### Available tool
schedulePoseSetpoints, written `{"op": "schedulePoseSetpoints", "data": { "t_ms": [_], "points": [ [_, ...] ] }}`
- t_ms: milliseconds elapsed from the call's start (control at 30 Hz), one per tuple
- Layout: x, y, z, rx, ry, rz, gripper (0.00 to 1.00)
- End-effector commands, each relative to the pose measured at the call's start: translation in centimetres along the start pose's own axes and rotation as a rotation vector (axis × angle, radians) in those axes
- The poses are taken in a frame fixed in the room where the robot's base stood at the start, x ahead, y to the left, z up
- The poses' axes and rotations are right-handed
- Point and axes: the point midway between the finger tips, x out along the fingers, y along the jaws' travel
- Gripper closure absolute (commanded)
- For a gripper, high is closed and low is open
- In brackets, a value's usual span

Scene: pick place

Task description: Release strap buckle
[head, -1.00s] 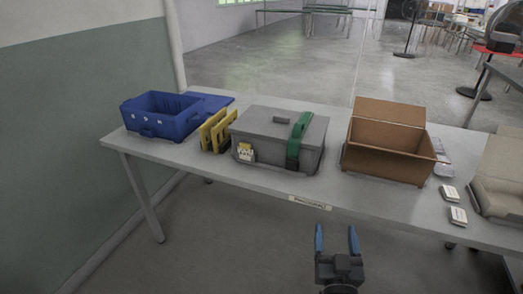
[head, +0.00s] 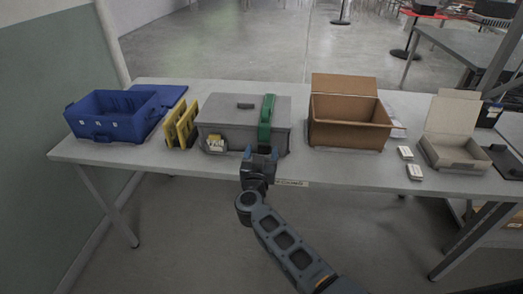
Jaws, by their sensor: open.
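A grey lidded box (head: 232,112) stands on the long table, left of its middle. A green strap (head: 267,112) runs over the right part of its lid and down the front. The strap's buckle on the front face is largely hidden behind my gripper. I cannot tell whether the fingers touch the strap or box. A yellow and white tag (head: 215,145) is on the lower left of the box's front.
A blue bin (head: 104,122) and yellow upright frames (head: 180,127) stand left of the box. An open brown box (head: 348,136) stands to the right. Further right are small white blocks (head: 405,153) and an open beige carton (head: 452,152). The table's front edge (head: 350,182) lies beneath my arm.

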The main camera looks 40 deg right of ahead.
Motion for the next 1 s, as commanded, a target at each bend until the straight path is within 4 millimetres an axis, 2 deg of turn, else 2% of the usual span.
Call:
{"op": "schedulePoseSetpoints", "data": {
  "t_ms": [200, 467, 1000],
  "points": [
    [1.7, 0.0, 0.0, 0.0, 0.0, 0.0, 0.28],
    [1.9, 0.0, 0.0, 0.0, 0.0, -0.001, 0.28],
    [1.8, 0.0, 0.0, 0.0, 0.0, -0.002, 0.78]
  ]
}}
